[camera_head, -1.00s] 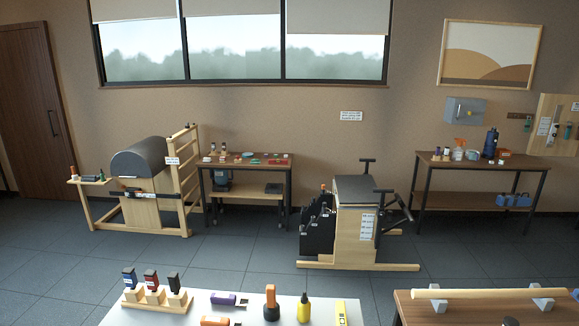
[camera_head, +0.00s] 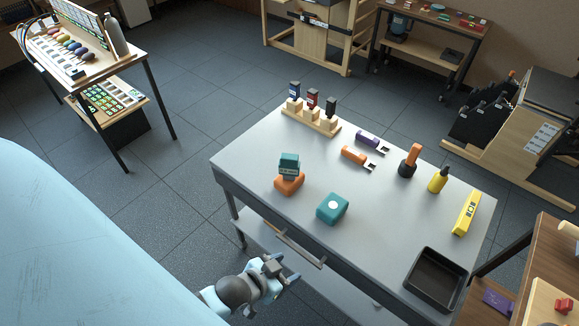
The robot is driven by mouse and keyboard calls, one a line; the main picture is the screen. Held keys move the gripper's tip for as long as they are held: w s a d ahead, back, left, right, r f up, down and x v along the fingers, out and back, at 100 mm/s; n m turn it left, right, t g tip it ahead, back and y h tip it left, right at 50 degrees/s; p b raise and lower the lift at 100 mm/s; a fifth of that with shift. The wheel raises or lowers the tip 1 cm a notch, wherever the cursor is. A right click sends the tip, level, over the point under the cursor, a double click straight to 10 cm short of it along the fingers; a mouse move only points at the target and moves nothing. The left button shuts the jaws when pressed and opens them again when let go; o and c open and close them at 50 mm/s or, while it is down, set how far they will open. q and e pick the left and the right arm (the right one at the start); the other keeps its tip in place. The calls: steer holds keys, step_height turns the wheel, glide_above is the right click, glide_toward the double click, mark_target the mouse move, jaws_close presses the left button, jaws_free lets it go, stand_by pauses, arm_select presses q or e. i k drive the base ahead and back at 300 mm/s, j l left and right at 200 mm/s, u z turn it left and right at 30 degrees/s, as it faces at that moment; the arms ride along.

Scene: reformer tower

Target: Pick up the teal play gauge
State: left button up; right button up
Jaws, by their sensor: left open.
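A teal block with a round white face (camera_head: 332,208) lies on the grey table (camera_head: 245,155), near its front edge. A second teal piece (camera_head: 289,161) with a pale band sits on an orange block (camera_head: 289,184) just behind and to the left. I cannot tell for sure which teal thing is the play gauge; the round white face looks like a dial. My left gripper (camera_head: 284,271) is open and empty, in front of the table's front edge, below and left of the dial-faced block, apart from it. My right gripper is not in view.
A wooden stand with stamp-like tools (camera_head: 311,120) is at the table's back. Orange and purple fork-ended tools (camera_head: 357,157), a black-and-orange tool (camera_head: 408,162), a yellow bottle (camera_head: 438,180), a yellow level (camera_head: 466,213) and a black tray (camera_head: 436,279) stand rightward. A handle bar (camera_head: 300,247) runs along the front.

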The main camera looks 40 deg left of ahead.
mark_target(288, 165)
steer(key=u, duration=1.05)
